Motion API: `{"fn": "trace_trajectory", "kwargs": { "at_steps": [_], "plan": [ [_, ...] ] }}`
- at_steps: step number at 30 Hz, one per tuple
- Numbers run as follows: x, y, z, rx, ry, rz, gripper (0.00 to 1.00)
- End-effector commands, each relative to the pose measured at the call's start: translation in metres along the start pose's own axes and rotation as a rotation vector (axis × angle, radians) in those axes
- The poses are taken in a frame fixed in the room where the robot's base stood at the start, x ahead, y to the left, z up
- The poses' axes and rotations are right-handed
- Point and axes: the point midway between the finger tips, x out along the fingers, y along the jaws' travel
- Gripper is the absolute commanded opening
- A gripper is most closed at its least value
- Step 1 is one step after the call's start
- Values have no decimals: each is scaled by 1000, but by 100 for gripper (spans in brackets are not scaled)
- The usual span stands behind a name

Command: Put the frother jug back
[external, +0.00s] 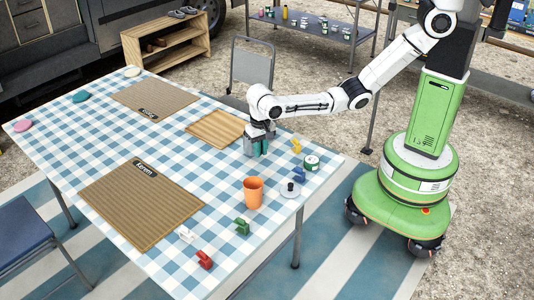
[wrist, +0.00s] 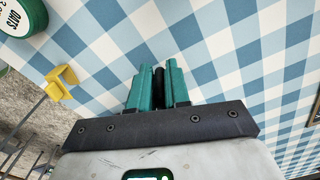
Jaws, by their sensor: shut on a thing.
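My gripper (external: 258,147) is low over the checked table, just right of the wooden board. In the wrist view its teal fingers (wrist: 159,87) are shut on a narrow dark thing (wrist: 160,76). Only a strip of this thing shows between the fingers, and the rest is hidden. I cannot tell for sure whether it is part of the frother jug. No other jug stands out clearly on the table.
A round tin (external: 311,163), a pale disc with a dark knob (external: 291,189) and several coloured clips, one yellow (external: 296,145), lie near the right edge. A wooden board (external: 215,128) and two brown mats, one in front (external: 140,205), cover other parts. Bare cloth lies left of the cup.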

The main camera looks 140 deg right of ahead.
Motion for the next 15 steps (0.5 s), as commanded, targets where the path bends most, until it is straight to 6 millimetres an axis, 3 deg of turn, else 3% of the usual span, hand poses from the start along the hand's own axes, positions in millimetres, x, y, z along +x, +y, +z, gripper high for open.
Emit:
{"fn": "trace_trajectory", "kwargs": {
  "at_steps": [6, 15],
  "plan": [
    [26, 1, -1, 0, 2, 1, 0],
    [28, 1, 0, -2, 1, -1, 0]
  ]
}}
